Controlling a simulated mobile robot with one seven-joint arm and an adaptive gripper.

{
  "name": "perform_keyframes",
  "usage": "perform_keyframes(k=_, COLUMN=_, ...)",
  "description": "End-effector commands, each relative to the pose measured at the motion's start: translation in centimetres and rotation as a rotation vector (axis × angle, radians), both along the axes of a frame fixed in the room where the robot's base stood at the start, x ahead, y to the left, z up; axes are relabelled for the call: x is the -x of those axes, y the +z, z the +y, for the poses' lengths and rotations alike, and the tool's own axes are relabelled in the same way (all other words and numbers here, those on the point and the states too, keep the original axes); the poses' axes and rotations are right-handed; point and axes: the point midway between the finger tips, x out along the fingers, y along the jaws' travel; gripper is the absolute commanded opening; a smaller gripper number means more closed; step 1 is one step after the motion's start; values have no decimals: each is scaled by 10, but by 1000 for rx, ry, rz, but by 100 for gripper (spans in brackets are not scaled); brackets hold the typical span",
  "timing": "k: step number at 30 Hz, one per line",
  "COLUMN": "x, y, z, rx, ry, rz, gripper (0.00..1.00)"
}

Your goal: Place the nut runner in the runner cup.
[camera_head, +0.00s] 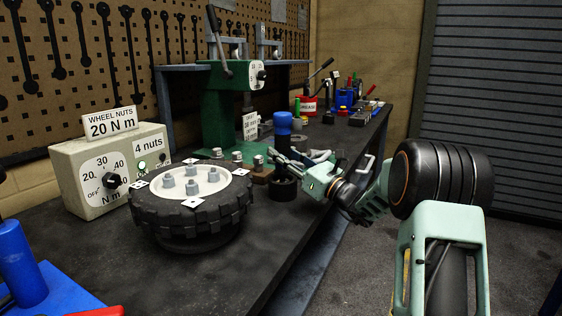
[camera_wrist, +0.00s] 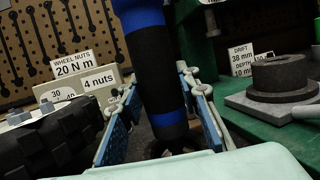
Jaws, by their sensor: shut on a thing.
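The nut runner (camera_head: 283,124) is an upright tool with a blue top and black body. In the wrist view the nut runner (camera_wrist: 155,75) stands between my fingers, slightly tilted in the picture. My gripper (camera_head: 287,163) is shut on its body; the blue-padded fingers (camera_wrist: 160,115) lie on both sides of it. The black runner cup (camera_head: 284,189) stands on the bench directly below the gripper. The nut runner's lower end is hidden by the fingers and cup, so I cannot tell whether it is inside the cup or just above it.
A wheel (camera_head: 190,209) with several nuts on its hub lies left of the cup. Behind it stands a torque box (camera_head: 105,172) marked 20 N m. A green press (camera_head: 228,105) stands behind. Bare bench (camera_head: 245,262) lies in front.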

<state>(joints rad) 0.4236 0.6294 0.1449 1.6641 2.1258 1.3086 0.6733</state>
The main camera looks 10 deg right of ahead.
Motion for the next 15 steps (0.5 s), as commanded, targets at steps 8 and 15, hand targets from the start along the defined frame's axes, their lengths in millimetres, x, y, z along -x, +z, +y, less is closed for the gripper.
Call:
perform_keyframes(k=8, x=1, y=2, z=0, rx=-1, ry=0, rz=-11, gripper=0)
perform_keyframes(k=15, x=0, y=-4, z=0, rx=0, ry=-1, rz=-6, gripper=36)
